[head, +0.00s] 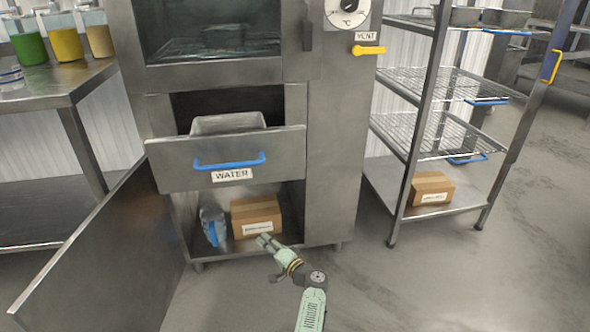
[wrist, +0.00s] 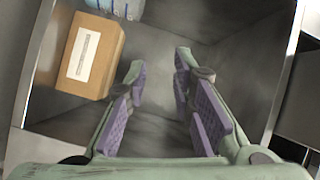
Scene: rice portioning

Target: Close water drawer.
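The water drawer (head: 278,149) is pulled out from the steel oven unit. It has a blue handle (head: 229,163) and a WATER label (head: 232,175) on its front. A grey pan shows behind the drawer front. My gripper (head: 265,244) is below the drawer, in front of the open lower compartment, apart from the handle. In the wrist view my gripper (wrist: 158,88) has its purple-padded fingers spread with nothing between them. The drawer handle is not recognisable in the wrist view.
A cardboard box (head: 256,216) stands in the lower compartment and also shows in the wrist view (wrist: 90,55). A blue-handled clear jug (head: 213,226) is beside it. The compartment door (head: 110,250) hangs open at left. A wire shelf rack (head: 435,110) stands at right.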

